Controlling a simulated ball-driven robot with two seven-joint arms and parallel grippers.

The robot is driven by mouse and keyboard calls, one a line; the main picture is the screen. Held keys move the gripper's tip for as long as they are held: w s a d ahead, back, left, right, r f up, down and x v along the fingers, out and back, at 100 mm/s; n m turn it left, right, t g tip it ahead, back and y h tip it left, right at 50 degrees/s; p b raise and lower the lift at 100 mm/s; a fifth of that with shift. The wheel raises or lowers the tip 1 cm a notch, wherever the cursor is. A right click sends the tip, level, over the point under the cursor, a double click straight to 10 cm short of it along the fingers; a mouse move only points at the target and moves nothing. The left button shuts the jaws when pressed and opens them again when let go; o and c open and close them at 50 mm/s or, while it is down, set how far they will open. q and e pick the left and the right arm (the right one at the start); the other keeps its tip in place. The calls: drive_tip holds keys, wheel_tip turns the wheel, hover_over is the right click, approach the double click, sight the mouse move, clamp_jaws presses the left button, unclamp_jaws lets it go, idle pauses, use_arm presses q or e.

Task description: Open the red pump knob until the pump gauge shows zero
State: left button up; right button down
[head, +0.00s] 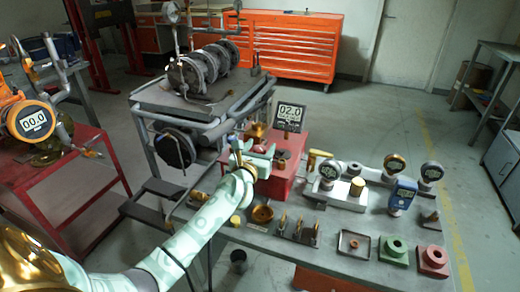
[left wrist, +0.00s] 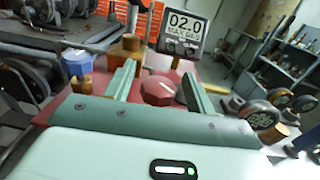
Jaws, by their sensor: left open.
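The red pump knob (left wrist: 160,91) is a faceted red cap on top of the red pump box (head: 290,188). The pump gauge (head: 289,117) stands behind the knob; its display reads 02.0, and it also shows in the left wrist view (left wrist: 184,28). My left gripper (head: 274,158) is over the top of the box. In the left wrist view its two green fingers (left wrist: 159,78) are open, one on each side of the knob, with visible gaps. The fingers do not grip it. My right gripper is not in view.
A blue knob (left wrist: 77,62) and brass fittings (left wrist: 127,46) sit left of the fingers. Round gauges (head: 329,170) stand to the right on the grey table. A red cart with an orange gauge (head: 34,122) reading 00.0 is at the left. Open floor lies at the back right.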

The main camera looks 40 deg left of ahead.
use_arm(q)
drive_tip(key=c, duration=1)
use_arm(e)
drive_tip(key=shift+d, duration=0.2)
